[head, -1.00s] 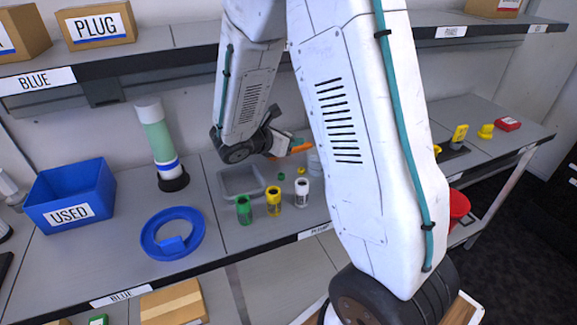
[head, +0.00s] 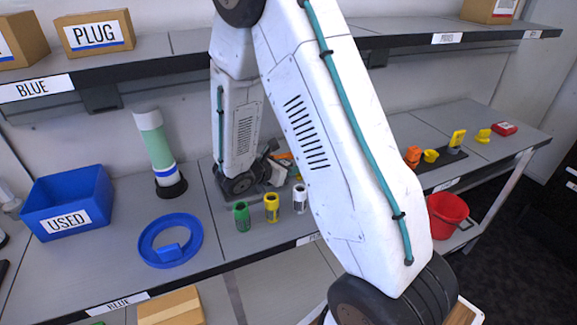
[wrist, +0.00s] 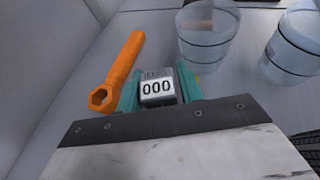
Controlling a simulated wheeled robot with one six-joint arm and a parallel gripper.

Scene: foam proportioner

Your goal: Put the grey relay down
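The grey relay (wrist: 158,88), a small block with a white "000" label, sits between the teal fingers of my gripper (wrist: 160,92) in the wrist view. The fingers touch it on both sides, so my gripper is shut on it. In the head view my gripper (head: 272,168) is low over the back of the bench, behind the small sockets. The relay is too small and covered to make out there. Whether its underside touches a surface is hidden.
An orange wrench (wrist: 122,68) lies left of the relay, and clear cups (wrist: 208,35) stand close on the right. Green (head: 241,216), yellow (head: 272,207) and white (head: 300,198) cylinders stand in front. A blue ring (head: 170,241) and blue bin (head: 68,200) are left.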

